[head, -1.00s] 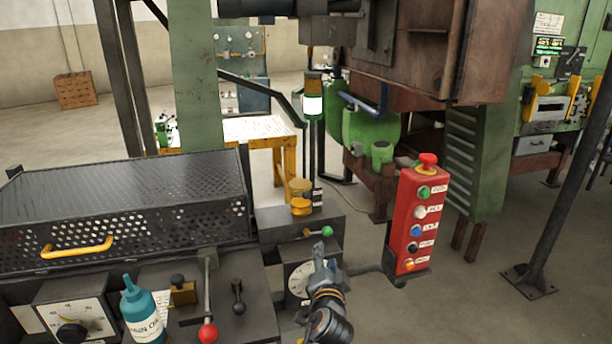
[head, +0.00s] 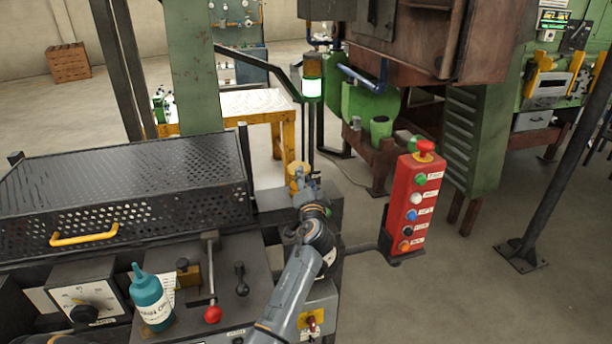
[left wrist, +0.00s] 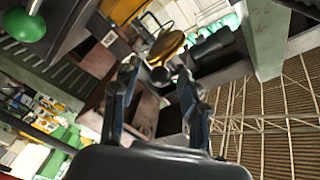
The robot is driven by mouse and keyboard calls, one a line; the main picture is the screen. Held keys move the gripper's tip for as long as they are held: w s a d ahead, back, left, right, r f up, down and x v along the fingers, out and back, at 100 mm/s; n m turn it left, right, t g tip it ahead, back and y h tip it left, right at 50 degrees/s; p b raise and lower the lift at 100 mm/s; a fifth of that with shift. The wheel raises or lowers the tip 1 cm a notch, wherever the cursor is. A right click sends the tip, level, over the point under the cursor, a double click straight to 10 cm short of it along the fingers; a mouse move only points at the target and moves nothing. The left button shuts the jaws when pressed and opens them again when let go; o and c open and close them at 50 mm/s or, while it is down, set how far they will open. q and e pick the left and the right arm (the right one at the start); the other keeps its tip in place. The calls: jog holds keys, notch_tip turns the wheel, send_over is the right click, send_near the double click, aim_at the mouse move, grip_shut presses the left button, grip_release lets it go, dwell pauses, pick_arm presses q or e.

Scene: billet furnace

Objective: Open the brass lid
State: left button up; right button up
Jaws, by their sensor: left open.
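The brass lid belongs to a small brass-yellow cup (head: 297,172) on the dark machine block right of the mesh cover. My left gripper (head: 309,184) is in front of the cup and hides its lower part in the head view. In the left wrist view, a round brass lid (left wrist: 166,46) shows just beyond the fingertips. My left gripper (left wrist: 158,80) is open there, its two fingers apart with nothing held. I cannot tell whether a finger touches the lid. My right gripper is out of view.
A red button box (head: 411,210) stands on an arm to the right of the gripper. A black mesh cover (head: 120,190), a teal oil bottle (head: 152,300) and a red-knobbed lever (head: 212,312) are to the left. A green ball knob (left wrist: 25,25) shows in the wrist view.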

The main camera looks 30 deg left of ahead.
pick_arm(q)
jog(key=shift+w+a, duration=0.3)
jog(key=shift+w, duration=0.15)
jog(key=shift+w+a, duration=0.1)
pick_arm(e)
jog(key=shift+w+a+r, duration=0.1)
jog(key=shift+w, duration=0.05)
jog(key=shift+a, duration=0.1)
pick_arm(q)
grip_shut()
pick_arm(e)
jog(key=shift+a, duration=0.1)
pick_arm(q)
jog(key=shift+w, duration=0.1)
